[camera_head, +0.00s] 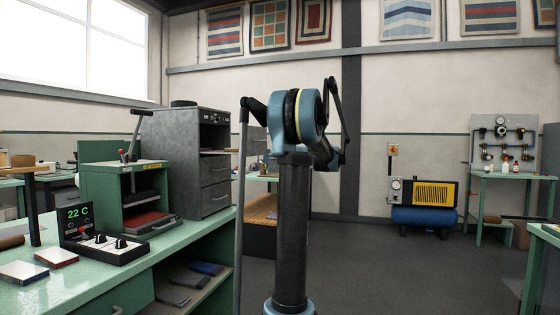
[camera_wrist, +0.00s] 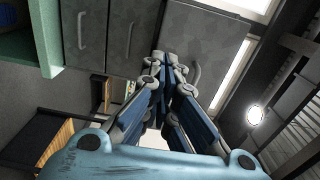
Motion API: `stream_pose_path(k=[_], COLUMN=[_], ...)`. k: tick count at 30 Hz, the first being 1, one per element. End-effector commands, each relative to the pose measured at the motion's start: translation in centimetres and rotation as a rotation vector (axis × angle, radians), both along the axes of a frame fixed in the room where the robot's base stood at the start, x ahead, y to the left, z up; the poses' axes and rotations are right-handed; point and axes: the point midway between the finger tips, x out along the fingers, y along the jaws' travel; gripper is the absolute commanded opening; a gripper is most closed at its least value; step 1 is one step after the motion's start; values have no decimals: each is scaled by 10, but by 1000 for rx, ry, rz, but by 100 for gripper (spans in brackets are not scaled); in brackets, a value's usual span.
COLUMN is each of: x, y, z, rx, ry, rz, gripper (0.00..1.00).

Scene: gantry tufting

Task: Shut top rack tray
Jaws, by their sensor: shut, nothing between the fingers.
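The rack appears to be the grey metal cabinet (camera_head: 190,160) on the green bench in the head view. Two handled drawer fronts (camera_head: 216,170) show low on its face, and a dark slot with a thin pale ledge (camera_head: 214,152) lies above them. In the wrist view, grey handled fronts (camera_wrist: 92,35) fill the upper left. A wider mottled grey panel (camera_wrist: 205,45) with a curved handle (camera_wrist: 196,76) lies beside them. My gripper (camera_wrist: 166,62) is shut and empty, with its tips overlapping this panel in the picture. Contact and how far the top tray stands out cannot be told.
A green press (camera_head: 125,195) with a lever and a temperature box (camera_head: 95,235) stand on the bench (camera_head: 190,245) left of the cabinet. A yellow and blue compressor (camera_head: 425,205) stands at the far wall. The floor (camera_head: 390,265) at right is clear.

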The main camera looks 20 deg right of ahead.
Motion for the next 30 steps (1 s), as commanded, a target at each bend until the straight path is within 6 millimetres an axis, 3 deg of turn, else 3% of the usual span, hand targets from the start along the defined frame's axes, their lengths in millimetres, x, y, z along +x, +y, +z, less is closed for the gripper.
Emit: stream_pose_path(k=[9,15,30], x=[32,46,52], y=[46,65,72], z=[0,0,0], rx=[-1,-1,-1], ry=[1,1,1], rz=[3,2,0], gripper=[0,0,0])
